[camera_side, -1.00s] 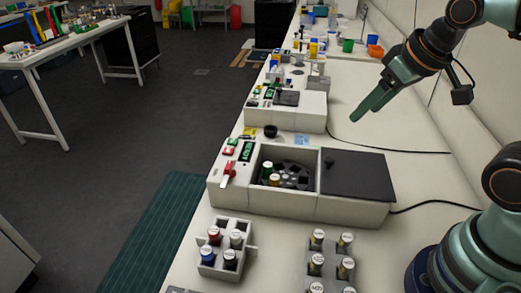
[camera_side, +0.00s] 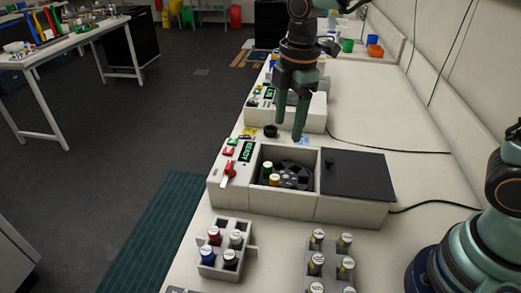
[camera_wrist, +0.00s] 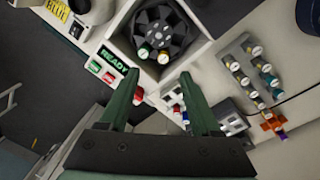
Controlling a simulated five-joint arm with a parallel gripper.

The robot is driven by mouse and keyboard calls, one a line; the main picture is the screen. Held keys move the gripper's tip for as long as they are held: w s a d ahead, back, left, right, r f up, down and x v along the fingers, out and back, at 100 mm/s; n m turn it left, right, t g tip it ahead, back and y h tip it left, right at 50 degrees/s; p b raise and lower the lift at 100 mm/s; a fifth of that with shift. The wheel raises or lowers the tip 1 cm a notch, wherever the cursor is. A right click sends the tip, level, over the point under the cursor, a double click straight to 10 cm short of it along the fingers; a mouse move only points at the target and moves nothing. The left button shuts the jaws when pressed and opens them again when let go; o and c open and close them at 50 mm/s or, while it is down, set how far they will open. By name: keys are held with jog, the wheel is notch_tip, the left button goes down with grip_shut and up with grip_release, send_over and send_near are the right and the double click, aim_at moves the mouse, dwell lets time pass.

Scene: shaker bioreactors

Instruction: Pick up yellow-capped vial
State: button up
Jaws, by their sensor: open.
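The yellow-capped vial (camera_side: 274,180) sits upright in the round rotor inside the open chamber of the middle shaker, just in front of a green-capped vial (camera_side: 267,167). Only their upper parts show. In the wrist view the yellow cap (camera_wrist: 163,57) is right of the green cap (camera_wrist: 144,52). My gripper (camera_side: 289,130) points down, with its two green fingers spread and nothing between them. In the side view it hangs behind the open chamber, higher than the vials. In the wrist view the caps appear between and beyond the fingertips (camera_wrist: 158,77).
The shaker's dark lid (camera_side: 357,175) lies to the right of the chamber. Its panel has a green READY display (camera_wrist: 115,60) and a red lever (camera_side: 229,171). Vial racks stand in front, at left (camera_side: 222,224) and right (camera_side: 328,238). Another shaker (camera_side: 315,112) stands behind.

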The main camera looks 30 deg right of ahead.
notch_tip(320, 180, down, 3)
jog(key=w+a+n+g, duration=0.1)
jog(key=a+n, duration=0.2)
send_over(274, 177)
jog(key=f, duration=0.6)
jog(key=shift+w+f, duration=0.3)
jog(key=shift+f, duration=0.05)
jog(key=shift+s+f, duration=0.2)
jog(key=shift+f, duration=1.15)
jog(key=shift+s+f, duration=0.15)
jog(key=shift+f, duration=1.15)
grip_shut()
